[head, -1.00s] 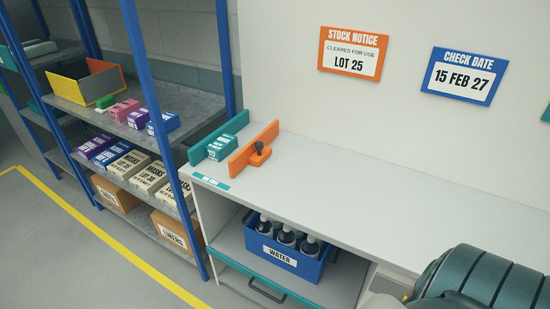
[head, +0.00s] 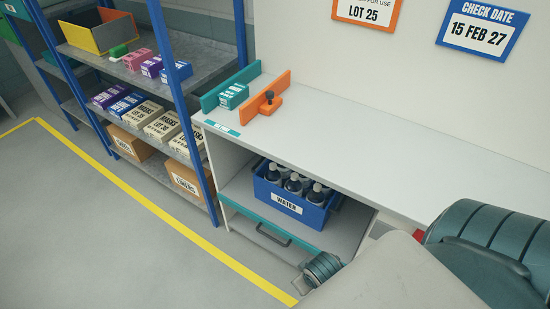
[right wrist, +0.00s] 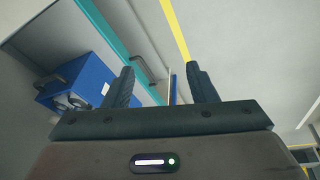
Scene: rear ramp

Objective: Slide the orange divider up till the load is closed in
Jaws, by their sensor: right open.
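The orange divider (head: 260,101) stands upright on the left end of the white counter in the head view, with an orange block and a dark knob (head: 269,96) on its right face. The load, small teal boxes (head: 234,96), stands to its left, between it and a teal upright wall (head: 215,98). The boxes look close to the divider; contact is unclear. My right gripper (right wrist: 162,82) shows in the right wrist view, fingers apart and empty, away from the divider. My left gripper is not in view.
The counter (head: 360,135) is clear right of the divider. Below it, a blue WATER crate (head: 285,204) holds several bottles on a shelf with a teal front edge. A blue-post rack (head: 182,110) with boxes stands left. A yellow line (head: 150,207) crosses the floor.

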